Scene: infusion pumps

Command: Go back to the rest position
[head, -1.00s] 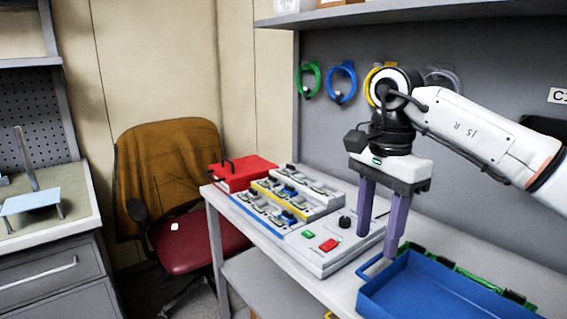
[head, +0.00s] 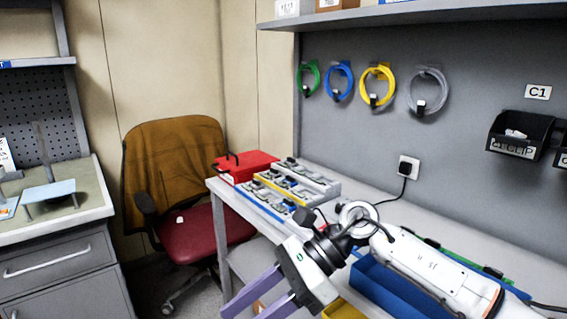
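My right gripper (head: 262,308) hangs at the bottom middle, in front of the table's front edge. My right arm comes in from the lower right and covers part of the blue tray (head: 385,285) and the front of the grey panel of devices. My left gripper is not in view.
A red box (head: 250,165) and the device rows (head: 290,185) stand on the table's left end. Coloured tubing coils (head: 378,85) and a black bin (head: 520,133) hang on the wall. An office chair (head: 185,190) stands left of the table.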

